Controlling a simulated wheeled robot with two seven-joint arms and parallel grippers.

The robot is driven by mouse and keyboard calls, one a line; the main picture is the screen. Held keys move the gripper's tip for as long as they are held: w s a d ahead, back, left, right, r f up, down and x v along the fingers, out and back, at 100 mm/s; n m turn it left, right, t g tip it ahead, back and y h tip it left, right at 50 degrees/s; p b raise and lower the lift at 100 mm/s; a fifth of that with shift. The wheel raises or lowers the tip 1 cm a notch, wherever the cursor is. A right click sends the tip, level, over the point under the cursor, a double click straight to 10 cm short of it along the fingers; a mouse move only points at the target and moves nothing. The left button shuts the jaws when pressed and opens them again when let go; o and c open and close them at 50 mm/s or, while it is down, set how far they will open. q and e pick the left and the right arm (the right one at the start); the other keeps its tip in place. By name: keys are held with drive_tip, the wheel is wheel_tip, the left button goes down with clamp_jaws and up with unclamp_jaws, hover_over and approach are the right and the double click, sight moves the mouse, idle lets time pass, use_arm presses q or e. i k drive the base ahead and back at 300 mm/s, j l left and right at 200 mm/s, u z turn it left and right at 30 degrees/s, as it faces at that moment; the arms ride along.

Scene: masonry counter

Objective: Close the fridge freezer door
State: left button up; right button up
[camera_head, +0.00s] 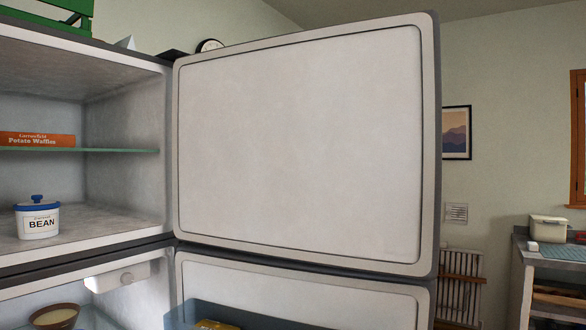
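The freezer door (305,145) is the upper door and stands wide open. Its pale inner panel faces me, and its hinge side is at the left, next to the freezer compartment (125,195). Inside the compartment, an orange Potato Waffles box (38,139) lies on a glass shelf (120,150). A white bean tub (38,220) with a blue lid stands on the compartment floor. Neither of my grippers shows in the head view.
The lower fridge door (300,295) is also open, with a blue bin (215,315) on its inside. A brown bowl (55,316) sits in the lower compartment. A counter (520,280) with a cream container (548,229) stands at the right.

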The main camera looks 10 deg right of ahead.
sight(324, 145)
drive_tip(key=k+u, duration=0.15)
drive_tip(key=u, duration=0.2)
drive_tip(key=k+u, duration=0.15)
drive_tip(key=u, duration=0.2)
drive_tip(key=k+j+u, duration=0.15)
drive_tip(key=u, duration=0.2)
drive_tip(key=l+u, duration=0.35)
drive_tip(key=l, duration=0.25)
drive_tip(key=l+u, duration=0.35)
drive_tip(key=l, duration=0.2)
drive_tip(key=k+l+u, duration=0.1)
drive_tip(key=l+u, duration=0.25)
drive_tip(key=l, duration=0.25)
drive_tip(key=k+l, duration=0.1)
drive_tip(key=l, duration=0.35)
drive_tip(key=k+l, duration=0.1)
drive_tip(key=l, duration=0.35)
drive_tip(key=k+l, duration=0.1)
drive_tip(key=l, duration=0.3)
drive_tip(key=k+l, duration=0.15)
drive_tip(key=l, duration=0.3)
drive_tip(key=k+l, duration=0.1)
drive_tip(key=l, duration=0.35)
drive_tip(key=k+l, duration=0.1)
drive_tip(key=l, duration=0.35)
drive_tip(key=j, duration=0.45)
drive_tip(key=i+u, duration=0.05)
